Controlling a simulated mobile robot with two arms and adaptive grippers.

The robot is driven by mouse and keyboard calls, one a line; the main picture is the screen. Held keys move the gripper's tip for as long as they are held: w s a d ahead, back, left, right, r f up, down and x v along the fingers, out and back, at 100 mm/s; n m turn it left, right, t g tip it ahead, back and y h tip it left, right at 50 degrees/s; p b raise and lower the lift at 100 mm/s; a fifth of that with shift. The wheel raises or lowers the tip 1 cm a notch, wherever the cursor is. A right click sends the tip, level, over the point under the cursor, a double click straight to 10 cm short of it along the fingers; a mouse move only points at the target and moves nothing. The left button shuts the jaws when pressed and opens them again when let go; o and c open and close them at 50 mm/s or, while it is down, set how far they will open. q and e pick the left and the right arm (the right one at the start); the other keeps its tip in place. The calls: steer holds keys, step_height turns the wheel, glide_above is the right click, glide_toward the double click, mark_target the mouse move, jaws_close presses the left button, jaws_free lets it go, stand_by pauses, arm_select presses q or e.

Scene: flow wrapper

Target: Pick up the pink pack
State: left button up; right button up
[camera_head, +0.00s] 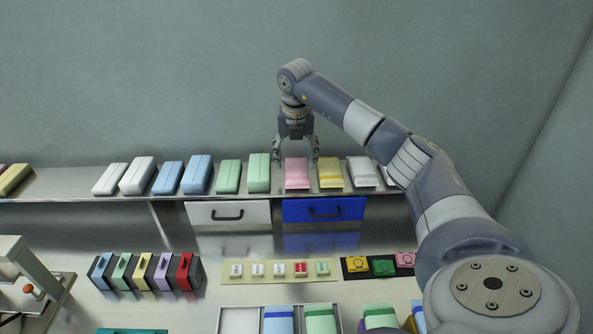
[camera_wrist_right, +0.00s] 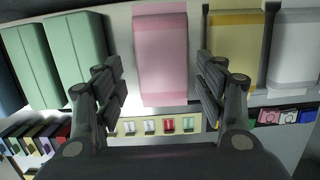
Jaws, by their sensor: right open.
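The pink pack (camera_head: 297,173) lies on the steel shelf (camera_head: 60,187) between a green pack and a yellow pack. My right gripper (camera_head: 295,155) is open above and just behind it in the head view. In the right wrist view the pink pack (camera_wrist_right: 161,55) shows between the two open fingers of my right gripper (camera_wrist_right: 161,85), with a gap on each side. The gripper holds nothing. I cannot tell from these views how high the fingertips are above the pack. My left gripper is not in view.
The yellow pack (camera_head: 330,174) stands close on the right and a green pack (camera_head: 259,172) on the left. White, blue and green packs line the shelf further left. Below are a white drawer (camera_head: 208,214), a blue drawer (camera_head: 345,210) and a lower counter with small coloured items.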

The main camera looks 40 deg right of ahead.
mark_target(297, 167)
steer(key=f, duration=0.1)
steer(key=f+p, duration=0.1)
steer(key=f, duration=0.1)
steer(key=shift+w+d+f, duration=0.1)
steer(key=shift+d+f, duration=0.2)
steer(key=shift+f, duration=0.05)
steer(key=shift+d+f, duration=0.1)
steer(key=shift+f, duration=0.3)
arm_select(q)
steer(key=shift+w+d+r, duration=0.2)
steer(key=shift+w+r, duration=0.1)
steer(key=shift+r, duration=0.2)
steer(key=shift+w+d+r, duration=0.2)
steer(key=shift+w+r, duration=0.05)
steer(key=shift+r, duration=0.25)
arm_select(e)
steer(key=c, duration=0.8)
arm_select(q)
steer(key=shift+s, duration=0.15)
arm_select(e)
steer(key=shift+c, duration=0.2)
steer(key=shift+w, duration=0.1)
